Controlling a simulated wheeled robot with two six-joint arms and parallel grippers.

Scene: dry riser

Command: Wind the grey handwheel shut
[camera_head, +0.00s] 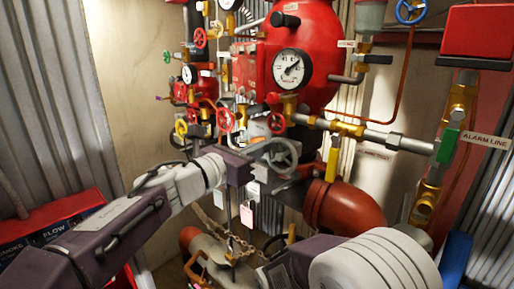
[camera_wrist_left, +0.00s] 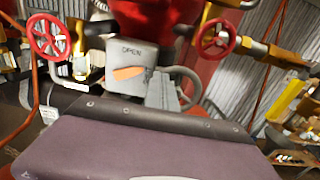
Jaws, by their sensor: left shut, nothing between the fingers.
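The grey handwheel (camera_head: 294,152) is in the middle of the head view, on the pipework below the red vessel. Part of its rim also shows in the left wrist view (camera_wrist_left: 193,78), right of a grey box marked OPEN (camera_wrist_left: 130,68) with an orange pointer. My left gripper (camera_head: 254,160) is right at the wheel's left side in the head view, shut and empty. Its purple body hides part of the wheel. I cannot tell whether the fingers touch the rim. My right arm comes in at the lower right; its gripper does not show.
Red handwheels (camera_head: 226,120) and pressure gauges (camera_head: 292,67) crowd the pipework above and left of the gripper. A thick red-brown pipe elbow (camera_head: 345,207) lies below right. A chain (camera_head: 230,240) hangs below. A red box (camera_head: 478,32) is at top right.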

